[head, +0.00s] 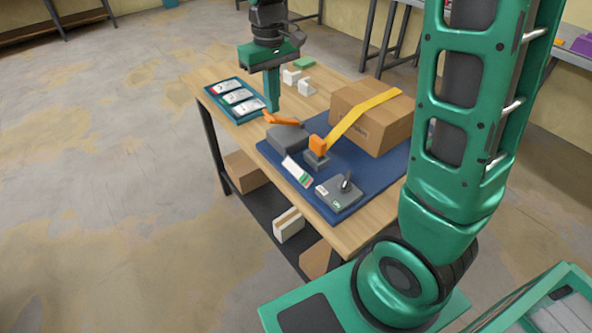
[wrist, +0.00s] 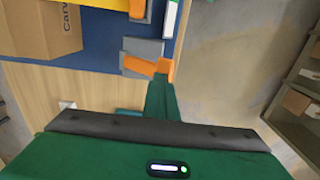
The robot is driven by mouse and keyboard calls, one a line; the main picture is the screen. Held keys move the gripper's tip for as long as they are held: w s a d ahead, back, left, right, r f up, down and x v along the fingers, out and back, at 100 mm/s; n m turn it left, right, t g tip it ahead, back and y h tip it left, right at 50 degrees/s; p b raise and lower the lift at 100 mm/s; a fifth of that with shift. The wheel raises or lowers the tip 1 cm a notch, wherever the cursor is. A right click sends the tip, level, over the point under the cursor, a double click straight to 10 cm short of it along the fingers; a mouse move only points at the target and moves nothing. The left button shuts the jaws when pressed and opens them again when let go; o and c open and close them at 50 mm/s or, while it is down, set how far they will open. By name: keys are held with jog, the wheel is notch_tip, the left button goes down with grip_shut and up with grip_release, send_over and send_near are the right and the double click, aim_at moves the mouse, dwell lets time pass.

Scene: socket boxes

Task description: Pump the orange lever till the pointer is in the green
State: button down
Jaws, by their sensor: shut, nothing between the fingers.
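The orange lever (head: 284,121) sits on a grey box (head: 288,138) on the blue mat, its free end pointing left. In the wrist view the lever (wrist: 138,66) shows beside the tips of my gripper (wrist: 160,88). My gripper (head: 272,106) is shut and empty, pointing down close to the lever's free end; I cannot tell whether they touch. A white strip gauge (head: 297,172) with a green part lies in front of the grey box; it partly shows in the wrist view (wrist: 170,18). Its pointer is too small to make out.
An orange block on a grey base (head: 317,148) and a yellow bar (head: 362,117) stand right of the lever, by a cardboard box (head: 375,125). A grey unit with a dark knob (head: 341,196) is at the front. A teal tray (head: 222,84) holds white cards.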

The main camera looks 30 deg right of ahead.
jog(key=shift+r, duration=2.4)
jog(key=shift+s+d, duration=0.15)
jog(key=shift+d, duration=0.05)
jog(key=s+d+m, duration=0.4)
jog(key=s+d, duration=0.8)
jog(key=s+d+f+m, duration=0.2)
jog(key=s+f, duration=0.1)
jog(key=s, duration=0.5)
jog(key=s+d+f+m, duration=0.2)
jog(key=s+d+f, duration=0.1)
jog(key=s, duration=0.6)
jog(key=shift+m, duration=0.3)
